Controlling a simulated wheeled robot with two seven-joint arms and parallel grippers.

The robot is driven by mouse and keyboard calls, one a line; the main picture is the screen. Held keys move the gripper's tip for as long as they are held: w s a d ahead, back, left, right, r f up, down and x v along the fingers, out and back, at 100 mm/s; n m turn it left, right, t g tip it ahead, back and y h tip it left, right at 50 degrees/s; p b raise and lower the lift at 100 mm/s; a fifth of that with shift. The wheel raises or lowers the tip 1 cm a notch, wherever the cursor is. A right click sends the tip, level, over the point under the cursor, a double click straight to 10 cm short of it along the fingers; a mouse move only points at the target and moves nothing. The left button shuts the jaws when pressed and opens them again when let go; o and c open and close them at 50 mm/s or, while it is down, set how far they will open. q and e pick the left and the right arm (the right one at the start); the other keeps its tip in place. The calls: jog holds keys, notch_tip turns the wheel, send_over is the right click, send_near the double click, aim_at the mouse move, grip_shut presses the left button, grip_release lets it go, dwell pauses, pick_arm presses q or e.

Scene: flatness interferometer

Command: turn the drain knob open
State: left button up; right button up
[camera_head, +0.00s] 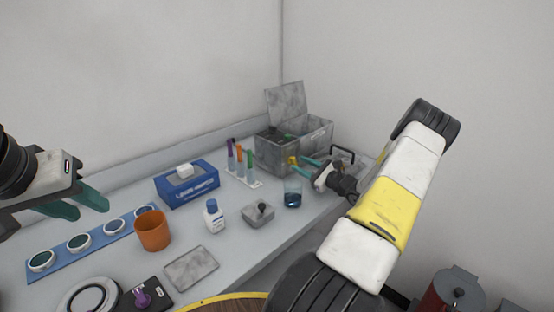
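A grey, clear-walled box (265,154) with its lid raised stands at the back of the bench. A small yellow knob (292,160), which looks like the drain knob, sits on its front side near the lower right. My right gripper (303,168) reaches in from the right, with its teal fingers spread apart and their tips close to the knob. I cannot tell whether they touch it. My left gripper (82,203) is open and empty, above the left part of the bench, far from the box.
A beaker of dark liquid (293,194) stands just below my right gripper. A rack of coloured tubes (243,178) is left of the box. A blue wipes box (188,184), white bottle (213,217), orange cup (153,231) and grey plate (190,268) occupy the bench further left.

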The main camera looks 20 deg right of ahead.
aim_at(293, 161)
jog(key=shift+x, duration=1.35)
grip_shut()
jog(key=shift+n, duration=0.3)
jog(key=n, duration=0.6)
jog(key=shift+a+f, duration=0.1)
jog(key=n, duration=0.6)
jog(key=shift+s+f+n, duration=0.1)
jog(key=shift+f+n, duration=0.05)
jog(key=shift+n, duration=0.15)
